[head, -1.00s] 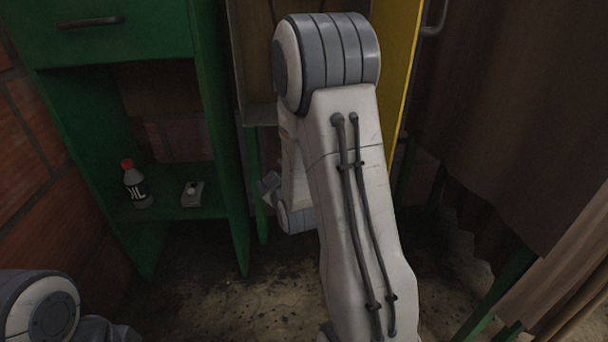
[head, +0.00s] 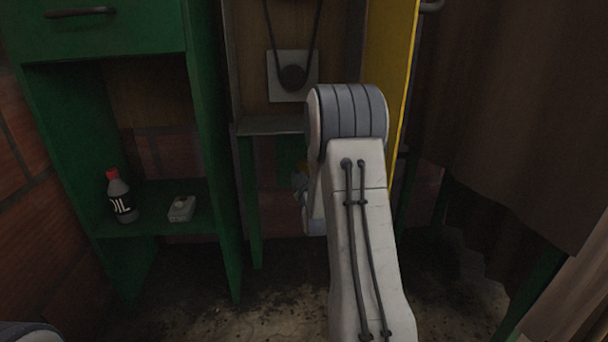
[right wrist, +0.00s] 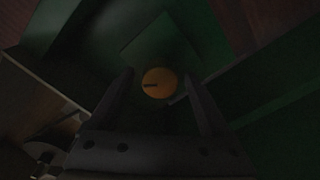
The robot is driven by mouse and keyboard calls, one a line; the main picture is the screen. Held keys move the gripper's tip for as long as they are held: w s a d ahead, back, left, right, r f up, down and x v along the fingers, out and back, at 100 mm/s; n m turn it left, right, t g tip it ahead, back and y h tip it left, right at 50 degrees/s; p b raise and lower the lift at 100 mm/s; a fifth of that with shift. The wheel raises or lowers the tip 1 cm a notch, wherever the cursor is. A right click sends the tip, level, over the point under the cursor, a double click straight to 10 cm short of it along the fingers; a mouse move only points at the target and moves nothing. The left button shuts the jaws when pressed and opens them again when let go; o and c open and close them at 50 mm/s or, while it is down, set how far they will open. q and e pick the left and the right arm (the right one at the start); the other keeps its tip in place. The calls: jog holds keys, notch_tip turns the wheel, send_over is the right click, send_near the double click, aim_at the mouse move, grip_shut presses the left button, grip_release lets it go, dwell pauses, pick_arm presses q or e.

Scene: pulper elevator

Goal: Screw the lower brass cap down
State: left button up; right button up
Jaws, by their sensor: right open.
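The lower brass cap (right wrist: 160,83) shows in the right wrist view as a round orange-yellow disc with a dark slot or mark on its face. It sits in front of a green panel. My right gripper (right wrist: 159,76) is open, with one finger on each side of the cap in the picture. I cannot tell whether the fingers touch it or how far away it is. In the head view my right gripper (head: 300,184) is mostly hidden behind my own arm, low under a small ledge. My left gripper is out of view.
A green shelf unit on the left holds a dark bottle (head: 121,197) with a red cap and a small grey box (head: 182,208). A belt and pulley (head: 292,77) sit above the ledge (head: 270,125). A yellow door (head: 390,80) and brown cloth (head: 500,120) stand close on the right.

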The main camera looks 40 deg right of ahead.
jog(key=shift+w+d, duration=0.3)
jog(key=shift+w, duration=0.15)
grip_shut()
